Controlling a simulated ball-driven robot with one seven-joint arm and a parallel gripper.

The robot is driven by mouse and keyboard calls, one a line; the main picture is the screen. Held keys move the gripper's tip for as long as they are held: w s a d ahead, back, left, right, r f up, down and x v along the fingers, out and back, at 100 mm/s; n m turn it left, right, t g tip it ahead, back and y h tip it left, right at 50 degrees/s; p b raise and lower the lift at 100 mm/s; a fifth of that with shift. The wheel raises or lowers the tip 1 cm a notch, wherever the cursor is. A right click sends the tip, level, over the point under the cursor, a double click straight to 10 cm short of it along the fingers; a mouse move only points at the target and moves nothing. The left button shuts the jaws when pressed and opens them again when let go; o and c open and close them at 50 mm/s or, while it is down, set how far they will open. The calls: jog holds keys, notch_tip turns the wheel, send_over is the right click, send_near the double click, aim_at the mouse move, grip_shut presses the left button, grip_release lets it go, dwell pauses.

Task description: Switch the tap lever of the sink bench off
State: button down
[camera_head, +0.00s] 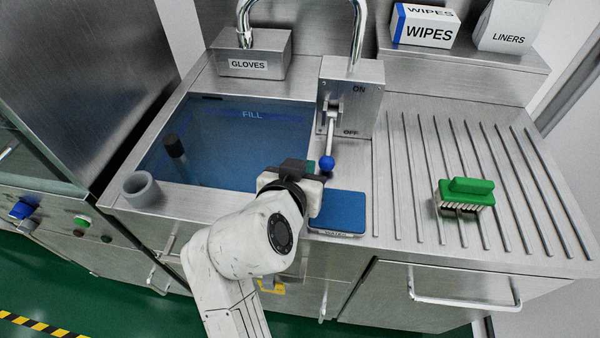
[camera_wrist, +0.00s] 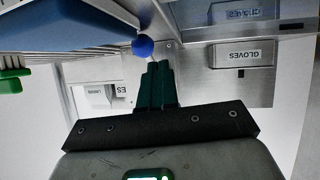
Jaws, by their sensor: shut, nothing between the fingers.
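The tap lever (camera_head: 332,133) is a metal rod with a blue ball at its end, on the steel tap block (camera_head: 352,85) marked ON above and OFF below. It points down in the head view, with its ball beyond the OFF mark. My gripper (camera_head: 310,167) is just left of the ball, over the front right of the sink. In the wrist view the dark green fingers (camera_wrist: 157,68) are shut and empty. The blue ball (camera_wrist: 142,46) is just beyond their tips, up and left. I cannot tell whether they touch. My wrist hides part of the sink edge.
The blue-watered sink (camera_head: 225,140) holds a dark upright post (camera_head: 175,146); a grey cup-like ring (camera_head: 142,188) is at its left corner. A blue pad (camera_head: 338,212) lies right of my gripper. A green brush (camera_head: 467,195) lies on the ribbed drainboard (camera_head: 400,185). Boxes stand behind.

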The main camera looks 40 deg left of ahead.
jog(key=v, duration=0.3)
jog(key=f+v, duration=0.1)
jog(key=v, duration=0.6)
jog(key=shift+s+d+f, duration=0.15)
jog(key=shift+s+f, duration=0.1)
jog(key=shift+s, duration=0.15)
